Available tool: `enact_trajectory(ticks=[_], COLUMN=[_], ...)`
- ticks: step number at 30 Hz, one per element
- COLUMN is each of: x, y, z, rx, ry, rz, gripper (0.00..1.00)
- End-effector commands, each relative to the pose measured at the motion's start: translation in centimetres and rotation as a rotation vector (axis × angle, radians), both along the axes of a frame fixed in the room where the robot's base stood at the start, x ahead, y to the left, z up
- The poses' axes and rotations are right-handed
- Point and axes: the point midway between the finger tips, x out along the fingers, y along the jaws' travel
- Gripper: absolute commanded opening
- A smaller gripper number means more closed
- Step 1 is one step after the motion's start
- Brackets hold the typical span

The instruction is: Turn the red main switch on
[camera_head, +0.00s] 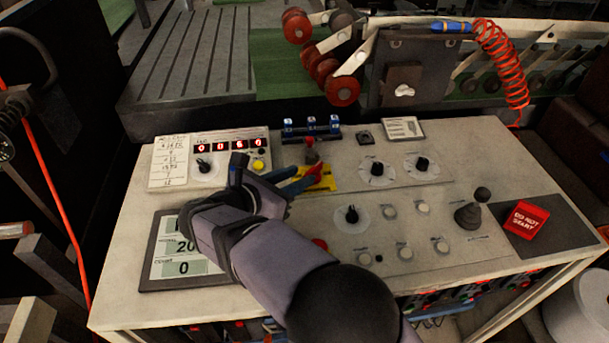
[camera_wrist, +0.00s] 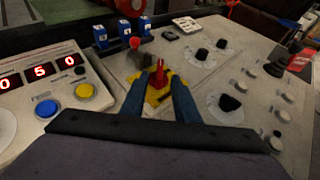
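The red main switch (camera_head: 318,172) sits on a yellow plate (camera_head: 327,184) near the middle of the console. In the wrist view the red switch handle (camera_wrist: 159,73) points away from me, over its yellow plate (camera_wrist: 151,98). My gripper (camera_head: 306,174) is low over the console with its blue fingers at the switch. In the wrist view my gripper (camera_wrist: 159,80) is open, with one finger on each side of the red handle. A narrow gap seems to show on both sides; I cannot tell whether either finger touches it. The fingers partly hide the plate.
A small red-topped lever (camera_head: 310,149) and a blue-switch block (camera_head: 311,128) stand just behind. Black dials (camera_head: 377,169) lie to the right. A joystick (camera_head: 473,208) and red "DO NOT START" sign (camera_head: 526,219) are farther right. A yellow button (camera_head: 259,166) is left.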

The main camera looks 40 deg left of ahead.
Motion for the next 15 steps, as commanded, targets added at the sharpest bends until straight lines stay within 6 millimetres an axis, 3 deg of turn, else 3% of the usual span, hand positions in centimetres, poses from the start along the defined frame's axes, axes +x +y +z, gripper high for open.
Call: enact_trajectory(ticks=[6, 15], x=[-1.9, -2.2], y=[0.0, 0.0], z=[0.7, 1.0], rx=[0.000, 0.000], ry=[0.000, -0.001], rz=[0.000, -0.001], gripper=[0.28, 0.28])
